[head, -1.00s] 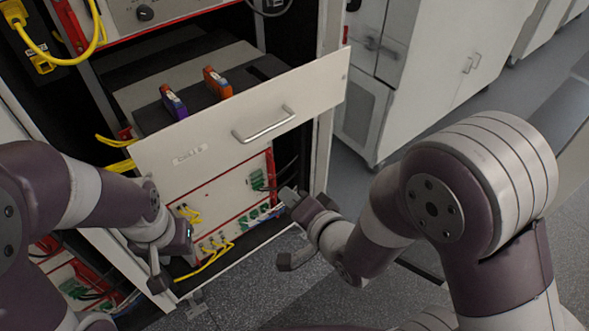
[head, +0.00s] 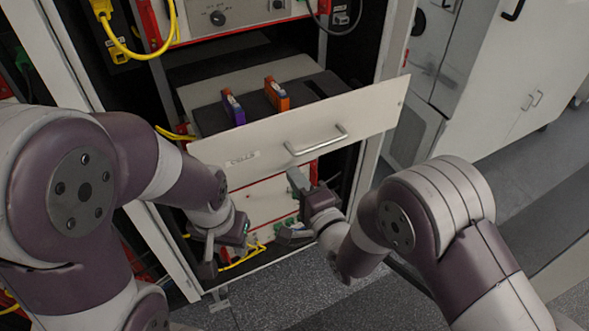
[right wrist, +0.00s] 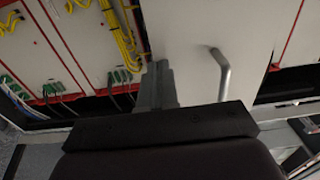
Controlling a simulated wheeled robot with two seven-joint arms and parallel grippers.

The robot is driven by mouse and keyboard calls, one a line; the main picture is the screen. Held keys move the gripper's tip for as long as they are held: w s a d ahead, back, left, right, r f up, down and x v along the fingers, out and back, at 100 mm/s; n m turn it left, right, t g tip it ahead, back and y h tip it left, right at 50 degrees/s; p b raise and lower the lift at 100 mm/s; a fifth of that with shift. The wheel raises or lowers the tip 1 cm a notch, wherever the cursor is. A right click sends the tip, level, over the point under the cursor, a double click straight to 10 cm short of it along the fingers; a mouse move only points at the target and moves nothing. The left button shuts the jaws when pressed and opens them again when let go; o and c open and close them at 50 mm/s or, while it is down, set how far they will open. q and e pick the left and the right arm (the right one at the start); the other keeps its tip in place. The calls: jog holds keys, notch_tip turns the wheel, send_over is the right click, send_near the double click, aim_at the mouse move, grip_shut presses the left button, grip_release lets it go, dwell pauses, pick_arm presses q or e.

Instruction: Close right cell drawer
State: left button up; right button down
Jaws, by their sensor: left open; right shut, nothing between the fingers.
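The cell drawer stands pulled out of the rack, its pale front panel (head: 370,122) facing me in the head view. A metal bar handle (head: 317,141) is on the panel, and it also shows in the right wrist view (right wrist: 222,76). A purple cell (head: 233,108) and an orange cell (head: 277,95) stand upright in the drawer. My right gripper (head: 297,180) is shut and empty, just below the handle. In the right wrist view its fingers (right wrist: 158,85) appear left of the handle; contact with the panel cannot be told. My left gripper (head: 226,248) is open and empty, low at the rack's left.
Yellow cables (head: 240,258) and green connectors sit on the lower rack panel near both grippers. An instrument panel (head: 225,20) is above the drawer. White cabinets (head: 500,75) stand at the right. The grey floor (head: 330,290) in front is clear.

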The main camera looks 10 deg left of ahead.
jog(key=shift+w+a, duration=0.35)
jog(key=shift+w, duration=0.15)
pick_arm(q)
jog(key=shift+r, duration=0.2)
